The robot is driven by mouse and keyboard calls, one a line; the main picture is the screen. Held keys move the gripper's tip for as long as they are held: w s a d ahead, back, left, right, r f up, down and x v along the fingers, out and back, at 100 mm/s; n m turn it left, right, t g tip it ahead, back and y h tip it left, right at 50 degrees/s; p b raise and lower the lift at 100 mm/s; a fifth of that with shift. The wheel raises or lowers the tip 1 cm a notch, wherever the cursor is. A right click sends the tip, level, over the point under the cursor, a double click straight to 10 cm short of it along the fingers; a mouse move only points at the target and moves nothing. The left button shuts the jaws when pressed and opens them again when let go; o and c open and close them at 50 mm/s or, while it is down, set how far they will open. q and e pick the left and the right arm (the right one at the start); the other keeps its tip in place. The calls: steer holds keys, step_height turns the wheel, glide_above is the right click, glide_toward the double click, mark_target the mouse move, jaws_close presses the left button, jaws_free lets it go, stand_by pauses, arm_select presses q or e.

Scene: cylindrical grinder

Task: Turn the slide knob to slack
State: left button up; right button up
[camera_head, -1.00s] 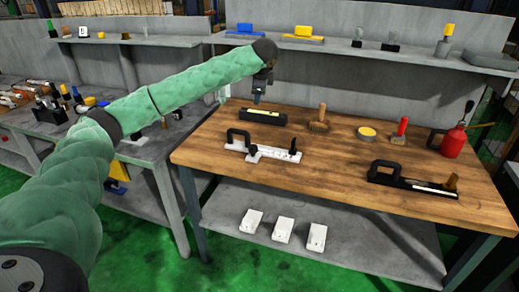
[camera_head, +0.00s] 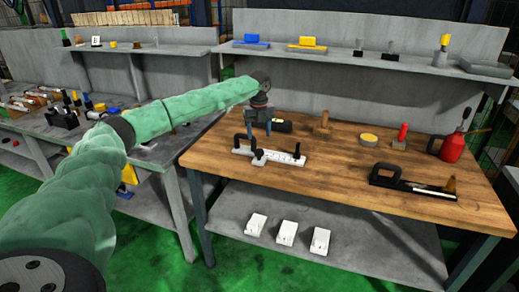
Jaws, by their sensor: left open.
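A white slide-like fixture (camera_head: 279,157) lies on the wooden table, with a black handle at its left end, a small black knob (camera_head: 257,160) at its front and a black upright part (camera_head: 298,151) at its right. A similar dark fixture (camera_head: 405,184) lies at the right front, with a brown knob (camera_head: 449,185). I cannot tell from the view which knob is the slide knob. My left gripper (camera_head: 259,132) points down, open and empty, above the left part of the white fixture, apparently not touching it. It hides some of the fixture's back. My right gripper is out of view.
A black box (camera_head: 281,125) sits just behind the gripper. A brush (camera_head: 323,124), a yellow-topped tin (camera_head: 368,139), a red-handled tool (camera_head: 401,137) and a red oil can (camera_head: 454,147) stand farther right. The table's middle front (camera_head: 330,175) is clear.

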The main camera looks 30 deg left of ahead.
mark_target(259, 150)
arm_select(q)
steer(key=shift+s+f, duration=0.1)
steer(key=shift+f, duration=0.35)
step_height(259, 150, down, 3)
steer(key=shift+r+p, duration=0.2)
steer(key=shift+p, duration=0.25)
step_height(259, 150, down, 3)
steer(key=shift+f+p, duration=0.1)
steer(key=shift+p, duration=0.25)
steer(key=shift+f, duration=0.55)
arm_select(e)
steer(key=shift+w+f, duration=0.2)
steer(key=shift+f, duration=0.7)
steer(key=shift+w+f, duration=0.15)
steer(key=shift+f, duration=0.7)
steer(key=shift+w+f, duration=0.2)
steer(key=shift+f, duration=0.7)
arm_select(q)
steer(key=c, duration=1)
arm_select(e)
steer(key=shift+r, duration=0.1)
